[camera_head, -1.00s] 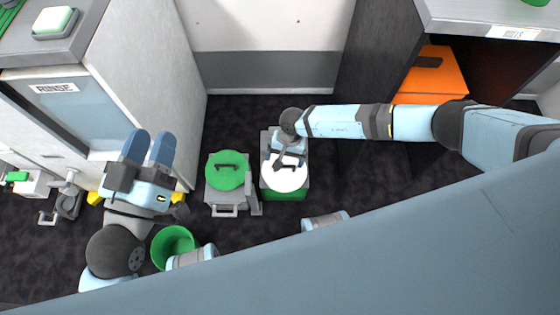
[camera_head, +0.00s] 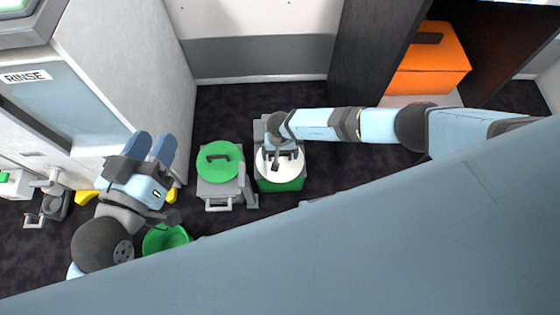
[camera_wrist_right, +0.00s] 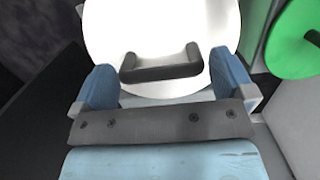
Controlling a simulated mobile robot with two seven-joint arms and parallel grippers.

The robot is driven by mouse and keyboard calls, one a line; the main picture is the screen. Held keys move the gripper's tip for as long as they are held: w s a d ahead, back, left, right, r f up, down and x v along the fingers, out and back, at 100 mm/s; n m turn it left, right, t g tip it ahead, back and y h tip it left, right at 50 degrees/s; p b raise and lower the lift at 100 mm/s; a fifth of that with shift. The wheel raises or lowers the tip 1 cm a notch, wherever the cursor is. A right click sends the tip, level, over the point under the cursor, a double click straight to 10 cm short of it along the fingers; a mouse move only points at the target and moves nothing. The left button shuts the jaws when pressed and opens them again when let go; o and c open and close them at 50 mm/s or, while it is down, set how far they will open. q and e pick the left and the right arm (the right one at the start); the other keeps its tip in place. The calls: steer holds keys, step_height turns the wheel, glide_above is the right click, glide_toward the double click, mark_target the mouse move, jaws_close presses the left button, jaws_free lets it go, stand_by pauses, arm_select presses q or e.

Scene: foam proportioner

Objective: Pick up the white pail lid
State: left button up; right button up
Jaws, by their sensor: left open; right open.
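The white pail lid (camera_head: 283,163) sits on a green pail (camera_head: 281,185) in the middle of the head view. In the right wrist view the white lid (camera_wrist_right: 160,30) fills the top middle, with its dark handle (camera_wrist_right: 161,66) crossing between my fingers. My right gripper (camera_wrist_right: 168,88) is open, its blue fingers on either side of the handle and not closed on it. In the head view the right gripper (camera_head: 277,150) is over the lid, partly hidden by its own wrist. My left gripper (camera_head: 152,150) is open and empty at the left, away from the lid.
A green lid (camera_head: 220,161) with a dark handle sits on a grey unit just left of the white lid; it also shows in the wrist view (camera_wrist_right: 297,38). An open green bucket (camera_head: 166,239) stands near my left arm. An orange box (camera_head: 431,66) is at upper right.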

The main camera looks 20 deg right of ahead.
steer(key=shift+s+f, duration=0.1)
steer(key=shift+f, duration=0.75)
steer(key=c, duration=0.7)
steer(key=shift+o, duration=0.2)
steer(key=shift+r, duration=0.1)
